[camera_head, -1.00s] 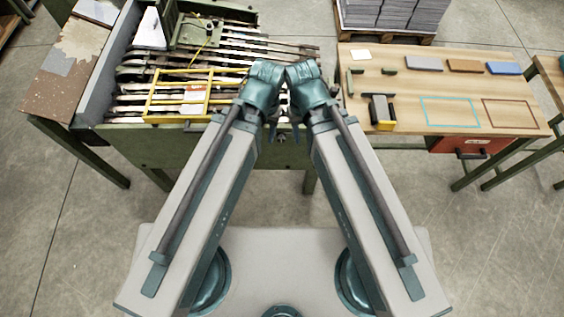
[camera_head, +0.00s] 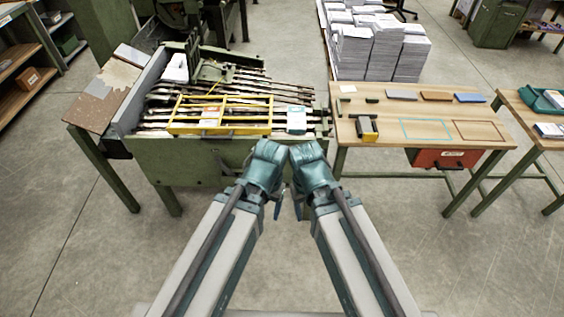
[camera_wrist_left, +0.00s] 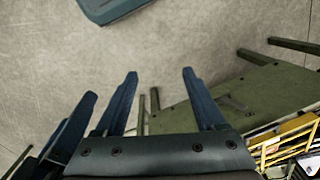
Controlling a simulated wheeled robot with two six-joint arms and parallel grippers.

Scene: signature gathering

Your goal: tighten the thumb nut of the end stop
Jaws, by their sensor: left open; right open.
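The green gathering machine (camera_head: 180,161) stands ahead with a trough of thin bars. I cannot clearly make out the end stop or its thumb nut; my wrists cover part of the machine's front edge. My left gripper (camera_head: 277,205) and right gripper (camera_head: 298,205) hang close together in front of the machine, apart from it, over the floor. In the left wrist view my left gripper (camera_wrist_left: 163,95) has its dark fingers spread with nothing between them. The machine's green side (camera_wrist_left: 225,100) shows beyond them at the right. The right gripper is also empty.
A yellow frame (camera_head: 190,127) lies across the trough. To the right a wooden table (camera_head: 390,128) carries small blocks, a black and yellow tool (camera_head: 368,128) and a red drawer (camera_head: 445,158) below. Paper stacks (camera_head: 368,50) stand behind. The floor before the machine is clear.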

